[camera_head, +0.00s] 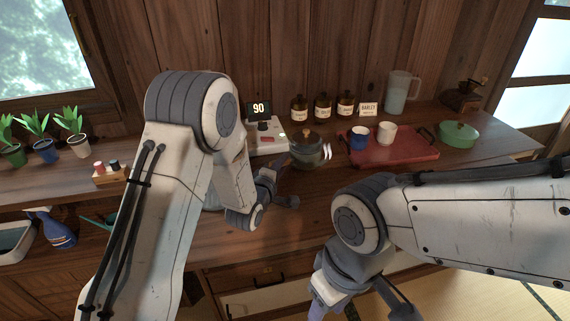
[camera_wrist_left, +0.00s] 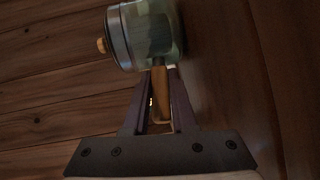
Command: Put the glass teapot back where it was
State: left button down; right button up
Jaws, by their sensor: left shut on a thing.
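The glass teapot (camera_head: 308,150), with a dark rim and a wooden lid knob, is over the wooden counter just right of the digital scale (camera_head: 267,138). My left gripper (camera_head: 283,184) is at its near side. In the left wrist view, the fingers (camera_wrist_left: 159,85) are shut on the wooden handle of the teapot (camera_wrist_left: 150,35). I cannot tell whether the teapot's base touches the counter. My right gripper (camera_head: 362,303) is low at the front, its two fingers spread apart, with no object visible between them.
A red tray (camera_head: 395,153) with a blue cup (camera_head: 359,138) and a white cup (camera_head: 386,133) lies to the right. Behind stand several brown jars (camera_head: 322,107) and a pitcher (camera_head: 399,92). A green pot (camera_head: 457,134) is at far right.

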pick_arm(q)
jog(key=shift+r, duration=0.1)
jog(key=c, duration=0.7)
grip_release()
jog(key=shift+f, duration=0.2)
